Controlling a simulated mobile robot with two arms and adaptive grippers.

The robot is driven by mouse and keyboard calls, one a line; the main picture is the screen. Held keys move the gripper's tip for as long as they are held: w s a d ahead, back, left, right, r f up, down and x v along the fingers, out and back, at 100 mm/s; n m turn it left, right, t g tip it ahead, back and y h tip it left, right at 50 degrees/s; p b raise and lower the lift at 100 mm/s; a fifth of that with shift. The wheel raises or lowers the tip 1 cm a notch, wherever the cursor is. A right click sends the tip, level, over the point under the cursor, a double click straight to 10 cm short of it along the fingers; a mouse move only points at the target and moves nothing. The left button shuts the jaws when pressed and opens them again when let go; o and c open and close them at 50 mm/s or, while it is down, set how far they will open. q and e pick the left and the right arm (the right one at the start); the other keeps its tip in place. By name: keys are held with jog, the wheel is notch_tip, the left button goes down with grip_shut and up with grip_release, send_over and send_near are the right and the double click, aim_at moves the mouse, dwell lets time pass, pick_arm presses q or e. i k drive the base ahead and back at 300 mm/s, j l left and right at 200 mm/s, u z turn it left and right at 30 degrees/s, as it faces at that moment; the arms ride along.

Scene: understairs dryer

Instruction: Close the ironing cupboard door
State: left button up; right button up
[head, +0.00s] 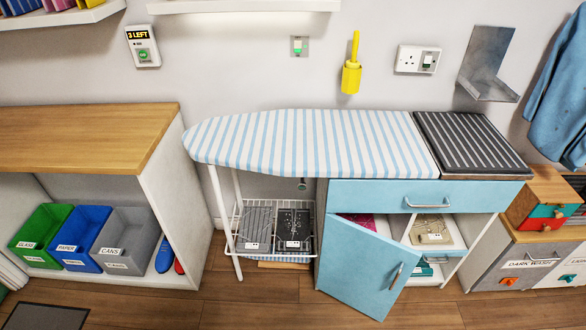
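The ironing cupboard is a light blue unit under the right part of the ironing board (310,140), which has blue and white stripes. Its blue door (362,262) stands ajar, swung out from the left side, with a silver handle (397,276) near its free right edge. Neither of my grippers is in view.
A wire basket (273,250) with dark items is left of the cupboard. Green (42,235), blue (85,238) and grey (127,241) bins sit under a wooden-topped bench. A dark wash bin (515,265) stands at right.

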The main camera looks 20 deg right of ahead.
aim_at(366, 270)
jog(key=z, duration=1.2)
